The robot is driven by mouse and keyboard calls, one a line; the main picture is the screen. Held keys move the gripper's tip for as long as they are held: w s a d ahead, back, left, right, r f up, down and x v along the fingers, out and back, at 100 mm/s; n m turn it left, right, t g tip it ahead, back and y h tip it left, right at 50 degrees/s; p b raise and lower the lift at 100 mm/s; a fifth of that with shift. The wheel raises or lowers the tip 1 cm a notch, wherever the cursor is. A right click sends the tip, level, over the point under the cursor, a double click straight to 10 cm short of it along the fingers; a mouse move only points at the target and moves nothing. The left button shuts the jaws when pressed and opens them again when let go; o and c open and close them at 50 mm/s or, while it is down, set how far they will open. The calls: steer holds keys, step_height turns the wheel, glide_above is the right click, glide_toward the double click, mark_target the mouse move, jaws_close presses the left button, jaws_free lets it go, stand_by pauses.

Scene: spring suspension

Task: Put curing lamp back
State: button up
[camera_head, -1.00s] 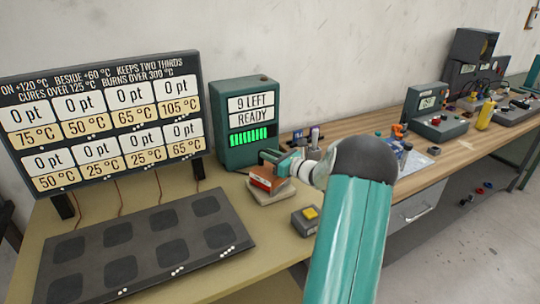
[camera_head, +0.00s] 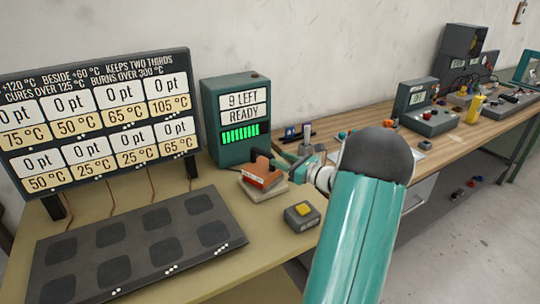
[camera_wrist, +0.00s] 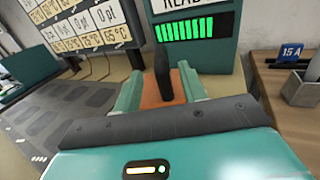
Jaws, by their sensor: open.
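The curing lamp (camera_head: 261,173), an orange-red block with a dark brown upright handle, sits on a pale rest (camera_head: 262,193) on the bench. The orange body of the lamp (camera_wrist: 158,92) and its dark handle also show in the wrist view, ahead of and between my fingers. The fingers of my gripper (camera_wrist: 160,97) stand wide on either side in the wrist view. My gripper's wrist body hides the lower part of the lamp there.
A green box (camera_head: 237,122) reading "9 LEFT READY" stands behind the lamp. A grey box with a yellow button (camera_head: 302,215) is in front. A dark pad plate (camera_head: 135,250) and score board (camera_head: 95,120) are at left. Small bench items stand behind my gripper.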

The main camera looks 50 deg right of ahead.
steer(key=a+r+n+g+y, duration=0.25)
steer(key=a+n+g, duration=0.4)
steer(key=a, duration=0.95)
steer(key=a+r+n+g+y, duration=0.2)
steer(key=a+n+g+y, duration=0.2)
steer(key=a+n, duration=0.9)
steer(key=s+a+r+n+g+h, duration=0.2)
steer(key=s+a+n+h, duration=0.6)
steer(key=s+a+n, duration=0.7)
steer(key=shift+s+a+r, duration=0.45)
steer(key=shift+s+a, duration=0.4)
steer(key=shift+a, duration=0.4)
steer(key=shift+n, duration=0.25)
